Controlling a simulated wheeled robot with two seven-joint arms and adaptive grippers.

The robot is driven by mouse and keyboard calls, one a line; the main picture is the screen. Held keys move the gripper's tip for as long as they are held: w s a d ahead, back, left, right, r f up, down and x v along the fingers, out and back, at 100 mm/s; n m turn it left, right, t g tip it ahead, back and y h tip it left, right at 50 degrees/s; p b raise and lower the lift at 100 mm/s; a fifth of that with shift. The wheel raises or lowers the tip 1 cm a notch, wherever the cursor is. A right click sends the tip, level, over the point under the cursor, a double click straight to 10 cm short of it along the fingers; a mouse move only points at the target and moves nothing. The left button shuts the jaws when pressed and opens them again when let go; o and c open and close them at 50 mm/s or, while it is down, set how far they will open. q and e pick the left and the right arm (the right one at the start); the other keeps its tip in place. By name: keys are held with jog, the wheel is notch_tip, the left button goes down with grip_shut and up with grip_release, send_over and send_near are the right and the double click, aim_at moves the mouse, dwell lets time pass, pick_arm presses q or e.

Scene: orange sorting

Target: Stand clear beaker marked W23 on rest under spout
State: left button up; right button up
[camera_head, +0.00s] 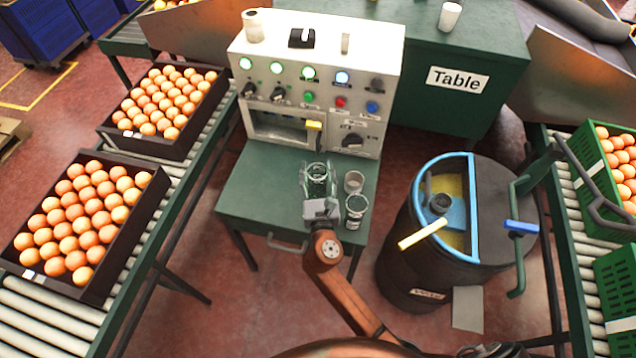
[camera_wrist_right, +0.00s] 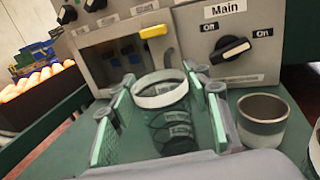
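A clear beaker (camera_head: 317,172) stands on the green bench in front of the control machine. In the right wrist view the beaker (camera_wrist_right: 163,98) has a white rim band and a label too small to read. My right gripper (camera_head: 319,190) is around it, with green-padded fingers (camera_wrist_right: 160,122) on both sides; a gap shows at the left, so it looks open. The spout has a yellow handle (camera_head: 313,125), which also shows in the right wrist view (camera_wrist_right: 153,31). It is over the machine's recess (camera_head: 278,128), beyond the beaker. The rest is not clearly visible. My left gripper is not in view.
A grey cup (camera_head: 354,182) and a labelled clear vessel (camera_head: 356,208) stand close right of the beaker. The machine (camera_head: 378,55) rises behind. A dark barrel (camera_head: 400,265) stands right of the bench. Orange crates (camera_head: 150,200) lie on the left conveyor. The bench's left part is clear.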

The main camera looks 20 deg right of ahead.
jog(key=c, duration=1.1)
jog(key=shift+r, duration=0.2)
